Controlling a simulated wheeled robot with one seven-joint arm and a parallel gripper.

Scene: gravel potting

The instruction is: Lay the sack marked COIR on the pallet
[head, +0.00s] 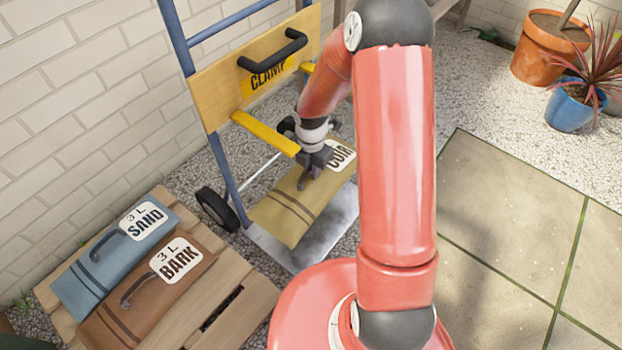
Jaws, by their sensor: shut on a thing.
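The olive sack marked COIR (287,215) lies on or just over the metal toe plate (327,232) of a blue hand truck. I cannot tell whether it touches the plate. My gripper (311,172) is shut on the sack's handle, near its white label. My arm covers part of the view to the right of the sack. The wooden pallet (238,317) is at the lower left. A blue-grey sack marked SAND (95,283) and a brown sack marked BARK (150,307) lie side by side on it. The pallet's right part is bare.
The hand truck (188,62) stands by the brick wall with a wooden CLAMP board (225,85), a yellow bar (262,131) just beside my wrist and a black wheel (216,208). Potted plants (572,103) stand at the upper right. Paving slabs (510,220) at right are clear.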

